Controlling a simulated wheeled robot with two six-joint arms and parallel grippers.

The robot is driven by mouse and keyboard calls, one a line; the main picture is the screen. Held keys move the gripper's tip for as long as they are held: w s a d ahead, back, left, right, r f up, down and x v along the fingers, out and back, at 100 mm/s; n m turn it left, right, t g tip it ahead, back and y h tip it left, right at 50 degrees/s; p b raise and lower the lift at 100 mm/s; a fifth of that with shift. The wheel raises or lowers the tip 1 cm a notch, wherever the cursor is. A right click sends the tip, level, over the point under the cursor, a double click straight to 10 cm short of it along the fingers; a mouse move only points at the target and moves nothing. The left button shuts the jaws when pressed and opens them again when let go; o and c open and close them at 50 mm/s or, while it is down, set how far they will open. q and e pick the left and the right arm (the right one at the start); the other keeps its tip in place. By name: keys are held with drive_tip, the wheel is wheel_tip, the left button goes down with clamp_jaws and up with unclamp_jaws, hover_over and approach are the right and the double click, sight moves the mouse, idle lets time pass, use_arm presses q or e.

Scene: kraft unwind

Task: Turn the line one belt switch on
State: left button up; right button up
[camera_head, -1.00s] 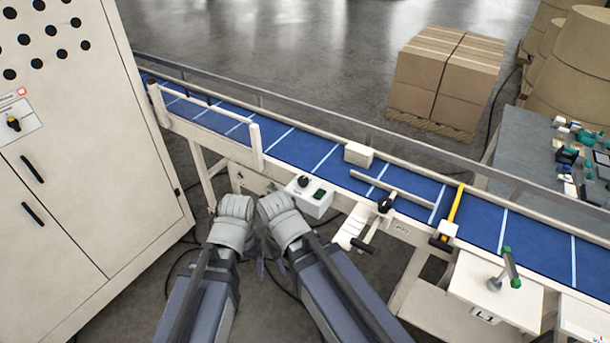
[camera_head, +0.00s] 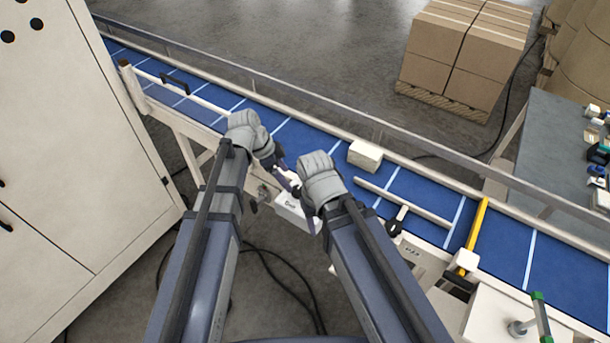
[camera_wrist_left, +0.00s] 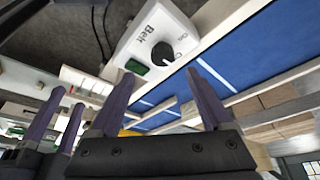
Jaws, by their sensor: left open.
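The belt switch is a white control box (camera_head: 295,212) on the near side of the conveyor, partly covered by my grippers in the head view. In the left wrist view the box (camera_wrist_left: 150,30) shows "Belt" lettering, a black rotary knob (camera_wrist_left: 162,54) and a green button (camera_wrist_left: 137,67). I cannot tell the knob's setting. My left gripper (camera_head: 281,166) is open and empty just above the box; its fingers (camera_wrist_left: 162,88) point toward the knob without holding it. My right gripper (camera_head: 300,198) is by the box's right side; its two fingers (camera_wrist_left: 58,122) stand apart.
The blue conveyor belt (camera_head: 300,140) runs behind the box, with a cream block (camera_head: 365,155) on it and rails along it. A pale cabinet (camera_head: 80,150) stands at left. A yellow bar (camera_head: 478,225) crosses the belt at right. Cables lie on the floor below.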

sight(297, 190)
use_arm(q)
drive_tip(key=b+x, duration=0.7)
drive_tip(key=x, duration=0.1)
drive_tip(key=shift+w, duration=0.3)
drive_tip(key=shift+r, duration=0.1)
clamp_jaws()
idle(0.6)
